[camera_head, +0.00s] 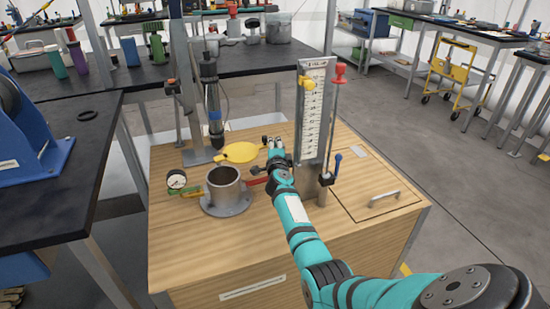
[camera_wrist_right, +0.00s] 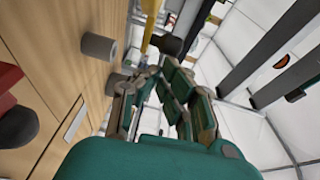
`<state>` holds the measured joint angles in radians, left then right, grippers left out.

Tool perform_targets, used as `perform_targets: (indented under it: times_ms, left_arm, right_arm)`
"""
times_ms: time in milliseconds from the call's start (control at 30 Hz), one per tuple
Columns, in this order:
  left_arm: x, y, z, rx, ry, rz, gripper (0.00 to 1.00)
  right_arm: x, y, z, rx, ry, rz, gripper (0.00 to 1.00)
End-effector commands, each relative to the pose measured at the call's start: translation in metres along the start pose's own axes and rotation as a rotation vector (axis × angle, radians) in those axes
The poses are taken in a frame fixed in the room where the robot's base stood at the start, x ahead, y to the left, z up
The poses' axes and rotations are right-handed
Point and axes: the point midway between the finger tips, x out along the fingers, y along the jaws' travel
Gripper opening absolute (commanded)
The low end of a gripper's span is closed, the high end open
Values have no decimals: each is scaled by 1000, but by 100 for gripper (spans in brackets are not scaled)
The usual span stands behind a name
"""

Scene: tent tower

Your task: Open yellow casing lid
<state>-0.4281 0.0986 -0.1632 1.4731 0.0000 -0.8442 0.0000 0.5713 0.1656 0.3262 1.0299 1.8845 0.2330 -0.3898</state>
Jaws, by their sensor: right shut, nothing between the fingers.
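A round yellow lid (camera_head: 240,152) with a small tab at its left shows flat behind an open grey metal cylinder with a flange (camera_head: 212,186). I cannot tell what lies under the lid. My right gripper (camera_head: 272,144) is just right of the lid, shut and empty; I cannot tell whether it touches the lid. In the right wrist view its teal fingers (camera_wrist_right: 170,92) show close up, with a narrow yellow part (camera_wrist_right: 150,28) beyond them. My left gripper is out of view.
A pressure gauge (camera_head: 177,180) stands left of the cylinder. A vertical black tool (camera_head: 210,100) on a stand rises behind the lid. A white scale board (camera_head: 312,110) and a red-topped rod (camera_head: 335,125) stand right of my gripper. The wooden top's front is clear.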

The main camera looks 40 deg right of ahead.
Motion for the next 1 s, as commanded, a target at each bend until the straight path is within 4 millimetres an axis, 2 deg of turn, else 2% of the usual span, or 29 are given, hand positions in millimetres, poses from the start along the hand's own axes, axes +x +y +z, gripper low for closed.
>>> perform_targets:
  times_ms: [233, 767, 1000]
  left_arm:
    - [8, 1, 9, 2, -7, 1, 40]
    - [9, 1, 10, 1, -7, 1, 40]
    - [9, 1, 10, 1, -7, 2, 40]
  right_arm:
    - [6, 0, 2, -1, -33, -1, 0]
    - [7, 0, 2, 0, -37, -1, 0]
    - [7, -11, 0, 0, -32, -7, 0]
